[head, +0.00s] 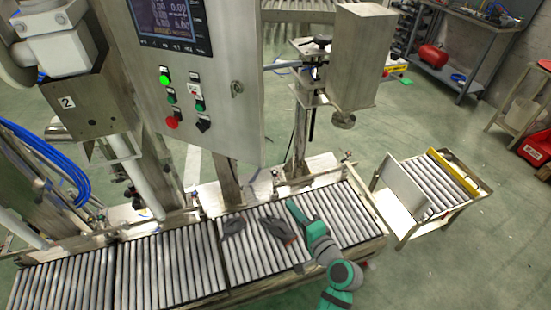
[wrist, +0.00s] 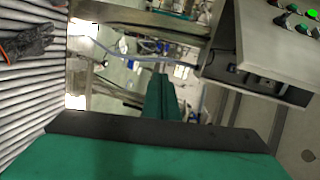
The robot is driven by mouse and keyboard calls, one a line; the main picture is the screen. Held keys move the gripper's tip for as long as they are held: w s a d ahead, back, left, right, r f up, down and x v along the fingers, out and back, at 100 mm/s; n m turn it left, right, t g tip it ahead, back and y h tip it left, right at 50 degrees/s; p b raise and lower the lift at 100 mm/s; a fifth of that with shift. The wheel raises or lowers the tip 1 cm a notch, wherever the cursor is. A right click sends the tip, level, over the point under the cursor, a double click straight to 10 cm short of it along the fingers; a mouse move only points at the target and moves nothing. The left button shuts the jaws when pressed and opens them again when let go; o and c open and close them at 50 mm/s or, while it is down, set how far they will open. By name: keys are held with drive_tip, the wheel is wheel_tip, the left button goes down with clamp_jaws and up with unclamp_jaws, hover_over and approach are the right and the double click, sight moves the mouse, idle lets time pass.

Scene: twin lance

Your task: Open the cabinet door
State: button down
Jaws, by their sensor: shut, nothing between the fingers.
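The cabinet (head: 215,120) is a grey metal control box with a screen (head: 168,22) and a group of coloured buttons (head: 184,101) on its front. Its front looks closed. A small latch (head: 237,88) sits near the right edge of the front. In the wrist view the cabinet (wrist: 262,45) shows at the upper right, with its underside and some buttons visible. The latch cannot be made out there. My teal gripper (head: 292,204) is below and to the right of the cabinet, over the rollers, apart from it. In the wrist view my gripper (wrist: 160,82) is shut and empty.
A roller conveyor (head: 180,262) runs along the front, with dark gloves (head: 277,229) lying on it. A metal box on a post (head: 354,60) stands right of the cabinet. A small roller cart (head: 411,208) is at the right. Open floor (head: 470,265) lies beyond.

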drive_tip(key=w+d+r+n+g+y, duration=0.1)
drive_tip(key=w+d+r+y, duration=0.15)
drive_tip(key=r, duration=0.55)
drive_tip(key=w+d+r+n+y, duration=0.1)
drive_tip(key=r+n+y, duration=0.15)
drive_tip(key=r, duration=0.55)
drive_tip(key=w+a, duration=0.3)
drive_tip(key=a, duration=0.5)
drive_tip(key=shift+a+g+y, duration=0.3)
drive_tip(key=shift+a+y, duration=0.05)
drive_tip(key=shift+y, duration=0.05)
drive_tip(key=shift+m, duration=0.35)
